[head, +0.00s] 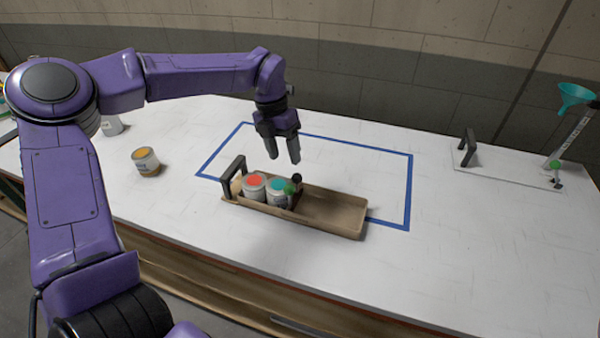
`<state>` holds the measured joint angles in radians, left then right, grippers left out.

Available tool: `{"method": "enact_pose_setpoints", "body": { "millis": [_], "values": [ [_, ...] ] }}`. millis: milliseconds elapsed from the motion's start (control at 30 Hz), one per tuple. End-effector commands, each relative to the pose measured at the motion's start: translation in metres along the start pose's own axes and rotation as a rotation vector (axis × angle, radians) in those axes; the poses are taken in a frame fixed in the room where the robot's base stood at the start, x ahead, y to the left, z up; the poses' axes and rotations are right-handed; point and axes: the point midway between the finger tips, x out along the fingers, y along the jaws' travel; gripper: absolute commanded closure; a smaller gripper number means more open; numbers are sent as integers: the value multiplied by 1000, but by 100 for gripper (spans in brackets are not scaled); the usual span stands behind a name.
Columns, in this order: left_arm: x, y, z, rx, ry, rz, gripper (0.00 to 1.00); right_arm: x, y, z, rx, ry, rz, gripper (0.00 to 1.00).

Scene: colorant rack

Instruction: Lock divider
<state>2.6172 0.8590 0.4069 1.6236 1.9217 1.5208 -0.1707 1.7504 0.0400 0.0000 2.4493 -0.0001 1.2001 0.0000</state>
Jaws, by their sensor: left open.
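A wooden tray (335,214) stands on the white table, partly inside a blue outlined rectangle. It has a black handle (234,170) at its left end. Two cans stand in its left half, one with red colorant (254,187) and one with teal colorant (278,191). The divider's lower part is hard to make out. My left gripper (284,162) is open and empty, pointing down above and behind the cans, apart from them. My right gripper is not in view.
A can with yellow-orange colorant (146,161) stands at the left, and another can (111,125) is partly behind my arm. The tray's right half is empty.

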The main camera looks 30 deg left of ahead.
Motion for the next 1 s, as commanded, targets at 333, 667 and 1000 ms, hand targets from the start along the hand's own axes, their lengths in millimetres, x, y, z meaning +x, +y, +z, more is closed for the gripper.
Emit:
{"method": "enact_pose_setpoints", "body": {
  "millis": [333, 667, 1000],
  "values": [
    [71, 0, 1, 0, 8, 0, 42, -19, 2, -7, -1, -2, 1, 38],
    [102, 0, 2, -1, 3, -1, 42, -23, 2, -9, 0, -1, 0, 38],
    [102, 0, 2, -1, 3, 0, 100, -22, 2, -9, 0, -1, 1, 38]
  ]
}}
